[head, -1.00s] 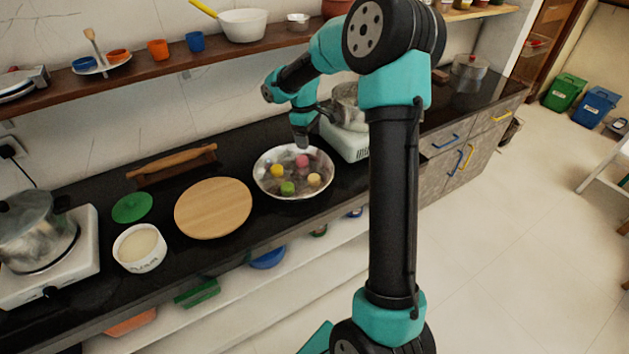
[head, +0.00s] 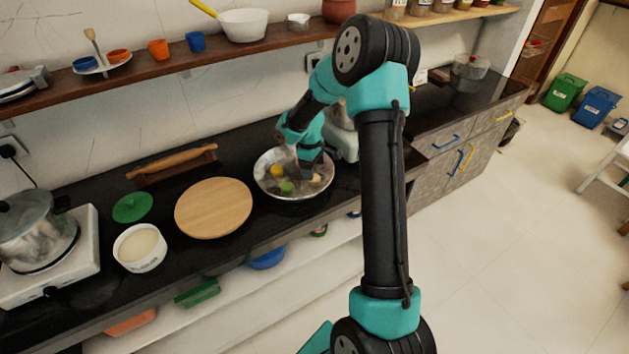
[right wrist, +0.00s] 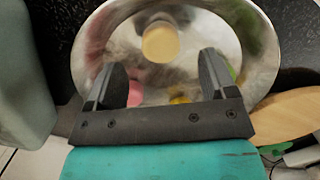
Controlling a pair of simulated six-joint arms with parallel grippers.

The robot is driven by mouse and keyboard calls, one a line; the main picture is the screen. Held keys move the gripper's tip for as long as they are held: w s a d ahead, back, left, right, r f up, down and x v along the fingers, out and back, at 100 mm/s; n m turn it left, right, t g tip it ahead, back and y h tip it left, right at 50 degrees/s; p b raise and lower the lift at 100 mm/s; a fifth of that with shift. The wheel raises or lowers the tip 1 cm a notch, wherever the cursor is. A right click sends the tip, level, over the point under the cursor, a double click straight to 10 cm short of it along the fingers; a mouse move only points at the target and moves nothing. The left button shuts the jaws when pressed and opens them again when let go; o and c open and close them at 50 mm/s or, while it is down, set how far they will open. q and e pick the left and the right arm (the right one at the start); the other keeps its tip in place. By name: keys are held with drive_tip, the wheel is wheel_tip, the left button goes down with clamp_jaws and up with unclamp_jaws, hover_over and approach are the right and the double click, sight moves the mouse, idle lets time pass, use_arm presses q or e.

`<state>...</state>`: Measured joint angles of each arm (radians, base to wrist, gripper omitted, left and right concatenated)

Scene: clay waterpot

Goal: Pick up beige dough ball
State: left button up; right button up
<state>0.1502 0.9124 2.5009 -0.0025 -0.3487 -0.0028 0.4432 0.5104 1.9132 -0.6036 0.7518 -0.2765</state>
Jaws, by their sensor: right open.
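The beige dough ball (right wrist: 160,42) lies in a round metal bowl (right wrist: 262,60) in the right wrist view, ahead of my fingertips and centred between them. In the head view the same bowl (head: 262,186) stands on the black counter, and the beige ball is mostly hidden by my gripper. My right gripper (right wrist: 162,72) is open, its two fingers apart with nothing held between them. In the head view my right gripper (head: 310,175) reaches down over the bowl's right part. My left gripper is in neither view.
In the bowl are a yellow ball (head: 277,171), a green ball (head: 287,187) and a pink ball (right wrist: 135,93). A round wooden board (head: 213,208) lies left of the bowl. A white appliance (head: 343,142) stands close behind right. A shelf (head: 120,68) runs above the counter.

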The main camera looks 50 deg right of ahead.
sight(315, 182)
drive_tip(key=shift+f, duration=0.15)
drive_tip(key=shift+s+f, duration=0.2)
drive_tip(key=shift+f, duration=2.25)
drive_tip(key=shift+c, duration=0.4)
drive_tip(key=c, duration=0.9)
